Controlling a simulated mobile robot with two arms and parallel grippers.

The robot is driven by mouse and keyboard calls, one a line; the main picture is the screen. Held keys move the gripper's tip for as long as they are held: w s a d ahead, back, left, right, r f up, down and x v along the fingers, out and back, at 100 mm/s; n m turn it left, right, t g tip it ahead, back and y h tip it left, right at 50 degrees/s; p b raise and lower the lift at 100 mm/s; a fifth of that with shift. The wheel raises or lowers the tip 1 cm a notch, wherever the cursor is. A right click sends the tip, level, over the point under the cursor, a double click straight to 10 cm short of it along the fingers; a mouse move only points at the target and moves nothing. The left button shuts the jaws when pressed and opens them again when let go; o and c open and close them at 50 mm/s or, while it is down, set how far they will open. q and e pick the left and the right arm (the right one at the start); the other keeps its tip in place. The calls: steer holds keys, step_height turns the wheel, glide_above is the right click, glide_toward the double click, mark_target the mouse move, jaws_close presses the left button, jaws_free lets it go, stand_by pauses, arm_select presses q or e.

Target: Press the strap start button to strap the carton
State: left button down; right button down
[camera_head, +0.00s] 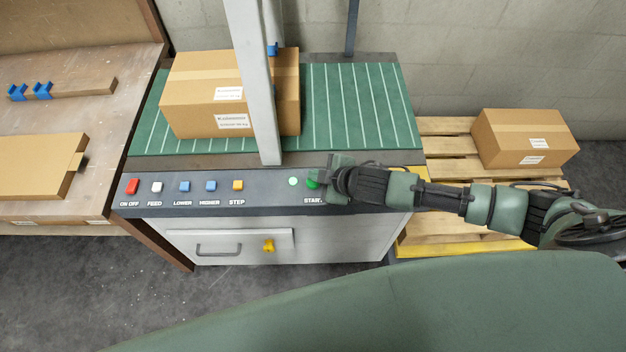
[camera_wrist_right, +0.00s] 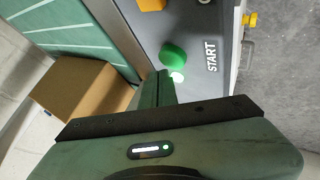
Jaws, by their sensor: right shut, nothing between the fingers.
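The green start button (camera_head: 312,183) is on the dark control panel (camera_head: 345,192), above the label START. It also shows in the right wrist view (camera_wrist_right: 173,55), just beyond my fingertips. My right gripper (camera_head: 334,168) is shut and empty, with its tips at or just beside the button; I cannot tell whether they touch it. The right wrist view shows its closed fingers (camera_wrist_right: 160,88). The carton (camera_head: 195,92) sits on the green ribbed top of the strapping machine, partly hidden behind the grey upright arch (camera_head: 252,80). No strap is visible around it. My left gripper is not in view.
The panel has a red button (camera_head: 132,186), a white one, two blue ones and a yellow one (camera_head: 238,185). A second carton (camera_head: 525,137) sits on a wooden pallet (camera_head: 440,143) at right. A wooden bench (camera_head: 60,200) with flat cardboard stands at left.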

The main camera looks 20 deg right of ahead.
mark_target(316, 184)
steer(key=shift+f, duration=0.35)
steer(key=shift+f+b, duration=0.3)
steer(key=shift+f, duration=0.25)
stand_by(0.8)
steer(key=shift+r, duration=0.15)
steer(key=shift+r+p, duration=0.8)
steer(key=shift+p, duration=0.25)
steer(key=shift+r, duration=0.15)
step_height(316, 184, up, 5)
steer(key=p, duration=0.5)
